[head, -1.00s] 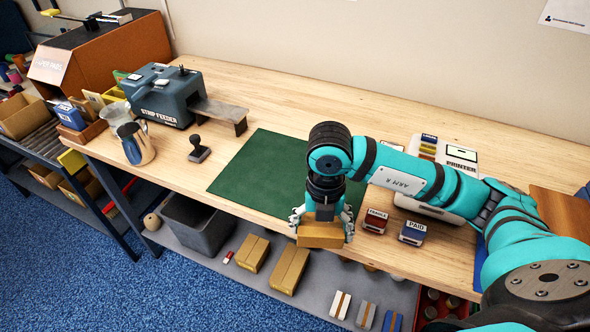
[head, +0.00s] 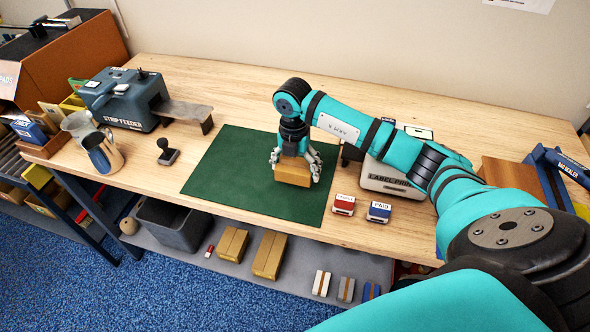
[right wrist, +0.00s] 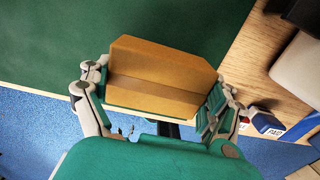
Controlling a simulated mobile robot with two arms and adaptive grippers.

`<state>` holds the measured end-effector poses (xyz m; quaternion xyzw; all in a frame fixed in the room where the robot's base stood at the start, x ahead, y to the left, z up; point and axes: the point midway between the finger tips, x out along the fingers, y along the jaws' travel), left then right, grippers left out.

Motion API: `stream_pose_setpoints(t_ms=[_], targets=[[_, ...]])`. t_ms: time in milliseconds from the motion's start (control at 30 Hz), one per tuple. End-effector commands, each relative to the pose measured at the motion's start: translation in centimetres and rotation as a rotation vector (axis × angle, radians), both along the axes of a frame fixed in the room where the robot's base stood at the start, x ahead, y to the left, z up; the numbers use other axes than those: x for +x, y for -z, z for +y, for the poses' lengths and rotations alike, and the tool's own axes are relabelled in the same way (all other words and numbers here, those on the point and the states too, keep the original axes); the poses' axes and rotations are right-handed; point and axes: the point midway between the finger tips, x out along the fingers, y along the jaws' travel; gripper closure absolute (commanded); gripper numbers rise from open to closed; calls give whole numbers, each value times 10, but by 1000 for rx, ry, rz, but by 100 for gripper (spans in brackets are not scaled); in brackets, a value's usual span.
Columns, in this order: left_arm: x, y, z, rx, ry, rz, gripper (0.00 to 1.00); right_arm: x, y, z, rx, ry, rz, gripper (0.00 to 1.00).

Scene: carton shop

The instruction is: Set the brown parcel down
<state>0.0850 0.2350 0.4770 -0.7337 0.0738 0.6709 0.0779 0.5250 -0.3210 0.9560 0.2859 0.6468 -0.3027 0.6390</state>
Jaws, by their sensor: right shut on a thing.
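The brown parcel (head: 292,172) is a small cardboard box in my right gripper (head: 295,163), over the right part of the green mat (head: 232,185). The gripper's fingers are shut on its two sides. In the right wrist view the parcel (right wrist: 160,78) sits between the fingers of the right gripper (right wrist: 155,95), with green mat behind it. Whether the parcel touches the mat or hangs just above it I cannot tell. My left gripper is not in view.
Red and blue stamps (head: 344,204) stand right of the mat, near the front edge. A label printer (head: 385,180) is behind them, partly hidden by my arm. A strip feeder (head: 125,98) and a black hand stamp (head: 167,152) are at left. The mat's left half is clear.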

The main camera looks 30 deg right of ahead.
Motion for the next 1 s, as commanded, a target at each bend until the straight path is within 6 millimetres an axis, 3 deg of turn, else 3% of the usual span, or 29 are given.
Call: stream_pose_setpoints(t_ms=[100, 367, 733, 767, 833, 1000], targets=[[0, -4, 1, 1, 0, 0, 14, 9, -1, -5, 0, 1, 0, 50], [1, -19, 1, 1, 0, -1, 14, 7, 33, -4, 1, -1, 2, 50], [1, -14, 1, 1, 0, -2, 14, 7, 40, -4, 0, -1, -1, 50], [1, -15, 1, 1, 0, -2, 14, 7, 39, -4, 0, -1, 0, 7], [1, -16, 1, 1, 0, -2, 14, 7, 39, -4, 0, -1, 0, 0], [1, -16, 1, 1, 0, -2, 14, 7, 39, -4, 0, -1, 0, 0]])
